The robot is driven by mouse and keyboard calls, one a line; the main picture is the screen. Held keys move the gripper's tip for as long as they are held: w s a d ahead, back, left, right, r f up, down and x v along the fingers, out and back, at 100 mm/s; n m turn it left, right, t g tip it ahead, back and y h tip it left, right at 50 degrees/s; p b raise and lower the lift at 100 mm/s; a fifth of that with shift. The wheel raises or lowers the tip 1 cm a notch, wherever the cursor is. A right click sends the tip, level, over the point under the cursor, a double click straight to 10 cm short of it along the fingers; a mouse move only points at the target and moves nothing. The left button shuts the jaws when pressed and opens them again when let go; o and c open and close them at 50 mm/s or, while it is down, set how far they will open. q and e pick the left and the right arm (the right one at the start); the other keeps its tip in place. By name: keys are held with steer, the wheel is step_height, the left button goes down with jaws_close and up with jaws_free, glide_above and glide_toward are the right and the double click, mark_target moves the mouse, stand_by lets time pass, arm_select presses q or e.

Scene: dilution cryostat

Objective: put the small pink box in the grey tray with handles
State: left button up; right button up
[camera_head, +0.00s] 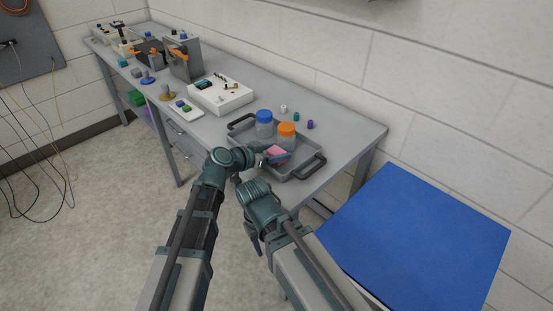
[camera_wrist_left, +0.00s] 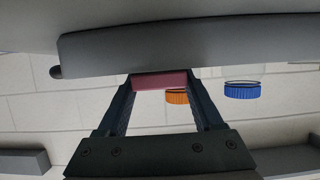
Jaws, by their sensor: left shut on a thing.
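The small pink box (camera_head: 276,151) is at the near side of the grey tray with handles (camera_head: 305,168), beside the jar with the orange lid. My left gripper (camera_head: 268,157) is shut on the box. In the left wrist view the pink box (camera_wrist_left: 160,80) sits between the two fingertips, against the grey tray wall (camera_wrist_left: 200,50). I cannot tell whether the box touches the tray floor. My right arm (camera_head: 262,205) is folded in front of the bench, away from the tray; its fingers are not clear.
The tray also holds a blue-lidded jar (camera_head: 264,123) and an orange-lidded jar (camera_head: 286,135). Several small caps (camera_head: 296,117) stand behind it. A white block (camera_head: 221,96) with small parts is to the left. A blue-topped surface (camera_head: 415,240) is at right.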

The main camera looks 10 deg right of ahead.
arm_select(q)
steer(key=shift+f, duration=0.7)
steer(key=shift+r, duration=0.1)
arm_select(e)
steer(key=shift+f, duration=0.6)
steer(key=shift+f, duration=0.1)
arm_select(q)
steer(key=o, duration=0.9)
steer(key=shift+f+b, duration=0.2)
steer(key=shift+b, duration=0.1)
steer(key=o, duration=0.4)
steer(key=shift+o, duration=0.2)
steer(key=shift+r, duration=0.1)
